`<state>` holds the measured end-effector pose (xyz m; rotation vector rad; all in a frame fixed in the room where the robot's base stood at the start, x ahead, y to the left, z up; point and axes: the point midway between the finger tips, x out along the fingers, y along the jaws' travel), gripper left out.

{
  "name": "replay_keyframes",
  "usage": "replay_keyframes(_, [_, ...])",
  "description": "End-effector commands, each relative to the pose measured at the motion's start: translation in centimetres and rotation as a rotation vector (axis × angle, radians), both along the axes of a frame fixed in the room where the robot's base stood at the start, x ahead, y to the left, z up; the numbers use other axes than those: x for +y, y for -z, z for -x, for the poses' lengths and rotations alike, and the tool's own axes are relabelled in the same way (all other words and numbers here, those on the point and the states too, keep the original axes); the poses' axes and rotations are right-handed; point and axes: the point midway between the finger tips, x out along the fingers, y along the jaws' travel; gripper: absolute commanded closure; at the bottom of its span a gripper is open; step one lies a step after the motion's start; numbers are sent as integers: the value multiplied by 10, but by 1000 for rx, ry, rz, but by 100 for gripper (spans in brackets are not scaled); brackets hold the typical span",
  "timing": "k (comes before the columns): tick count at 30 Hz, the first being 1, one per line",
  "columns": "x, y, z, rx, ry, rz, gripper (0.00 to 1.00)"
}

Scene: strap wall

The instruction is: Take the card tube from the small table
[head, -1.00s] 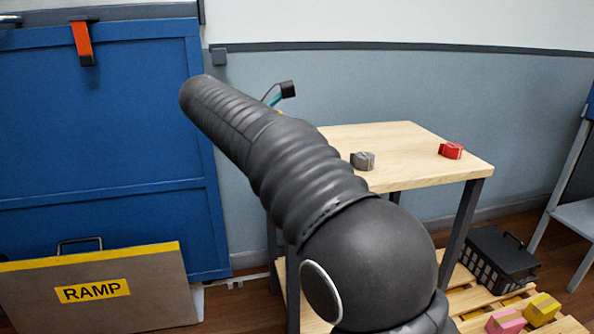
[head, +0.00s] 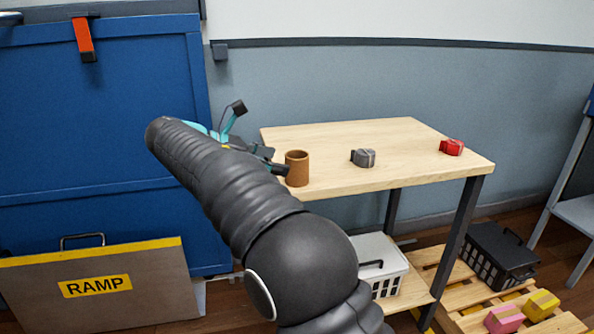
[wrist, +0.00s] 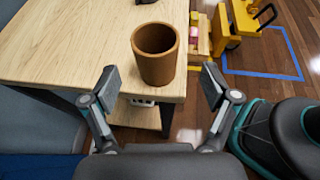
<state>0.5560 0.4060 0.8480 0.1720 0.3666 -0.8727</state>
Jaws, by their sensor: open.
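The card tube (head: 297,168) is a short brown open-topped cylinder. It stands upright on the small table (head: 420,150), near its left front edge. In the wrist view the card tube (wrist: 156,55) lies ahead of my gripper (wrist: 161,85), roughly midway between the two fingers. My gripper (head: 262,133) is open and empty, at the table's left end. The fingers stand apart on either side, and a gap shows between them and the tube. Part of the gripper is hidden behind my arm in the head view.
A grey strap roll (head: 363,158) and a red one (head: 452,147) lie farther right on the table. A white basket (head: 385,268) is on the lower shelf. A black crate (head: 500,255) and a pallet (head: 450,285) are at right. A ramp board (head: 95,285) leans at left.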

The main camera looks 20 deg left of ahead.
Motion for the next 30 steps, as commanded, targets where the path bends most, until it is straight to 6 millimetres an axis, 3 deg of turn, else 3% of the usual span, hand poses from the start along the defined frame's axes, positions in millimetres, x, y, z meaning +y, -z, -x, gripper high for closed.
replay_keyframes(8, [-11, 6, -9, 0, 0, -1, 14])
replay_keyframes(18, [-38, 23, -37, 1, 1, -1, 14])
replay_keyframes(26, [-41, 24, -40, 0, -1, -2, 14])
replay_keyframes(30, [-41, 24, -40, 0, -1, -2, 46])
